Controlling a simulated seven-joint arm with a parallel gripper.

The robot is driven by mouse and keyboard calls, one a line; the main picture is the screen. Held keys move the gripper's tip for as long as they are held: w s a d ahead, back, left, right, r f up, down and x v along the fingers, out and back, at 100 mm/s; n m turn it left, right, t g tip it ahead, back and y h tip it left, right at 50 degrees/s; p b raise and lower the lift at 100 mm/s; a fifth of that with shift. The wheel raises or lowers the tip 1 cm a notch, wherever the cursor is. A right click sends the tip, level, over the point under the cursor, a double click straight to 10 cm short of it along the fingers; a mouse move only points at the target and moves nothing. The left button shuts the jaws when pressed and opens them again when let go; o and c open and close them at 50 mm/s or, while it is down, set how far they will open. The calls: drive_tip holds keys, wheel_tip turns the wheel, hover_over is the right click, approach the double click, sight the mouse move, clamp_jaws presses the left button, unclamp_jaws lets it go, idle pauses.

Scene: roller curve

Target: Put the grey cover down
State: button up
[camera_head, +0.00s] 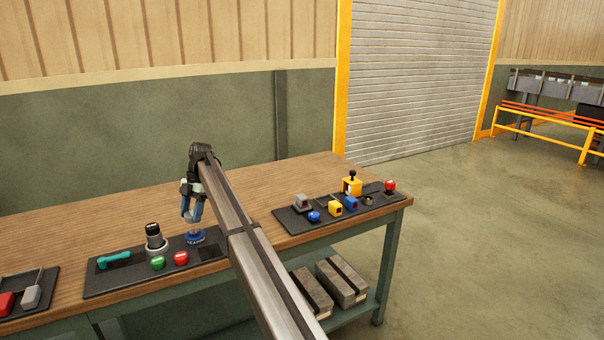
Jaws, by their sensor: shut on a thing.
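My gripper (192,220) points down over the right part of the middle dark tray (130,277). Its blue fingers are shut on a small pale grey piece, which looks like the grey cover (193,228). The piece is just above a blue round tin (195,238) with lettering on it. I cannot tell whether the piece touches the tin. The fingers hide part of the piece, and my arm crosses in front of the tray's right end.
The middle tray also holds a teal tool (114,259), a black-and-grey cylinder (155,240), a green button (158,263) and a red button (181,258). A right tray (290,220) holds several small parts. Bare wooden bench (100,222) lies behind the trays.

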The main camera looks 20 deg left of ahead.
drive_tip(key=w+d+f+m+t+y, duration=0.1)
drive_tip(key=w+d+f+m, duration=0.3)
drive_tip(key=d, duration=0.9)
drive_tip(key=w+d+r+m+t+y, duration=0.1)
drive_tip(key=w+d+m+t, duration=0.15)
drive_tip(key=d+m, duration=0.7)
drive_tip(key=w+d+f+m+t+y, duration=0.15)
drive_tip(key=w+d, duration=0.25)
drive_tip(key=d, duration=1.2)
drive_tip(key=s+d+f+m+t+h, duration=0.15)
drive_tip(key=s+d+f+m, duration=0.35)
drive_tip(key=d, duration=0.9)
drive_tip(key=s+d+f+m+t+h, duration=0.1)
drive_tip(key=s+d+m+h, duration=0.15)
drive_tip(key=d+m, duration=0.75)
drive_tip(key=s+d+f+m+t+h, duration=0.1)
drive_tip(key=s+d+f+m, duration=0.25)
drive_tip(key=d, duration=1.35)
wheel_tip(320, 180, up, 18)
drive_tip(key=n+g+y, duration=0.2)
drive_tip(key=n+y, duration=0.2)
drive_tip(key=n, duration=0.6)
hover_over(209, 248)
drive_tip(key=shift+s+d+f, duration=0.6)
drive_tip(key=shift+s+d, duration=0.05)
drive_tip(key=shift+w+f, duration=0.1)
drive_tip(key=shift+f, duration=4.65)
clamp_jaws()
drive_tip(key=shift+f, duration=0.6)
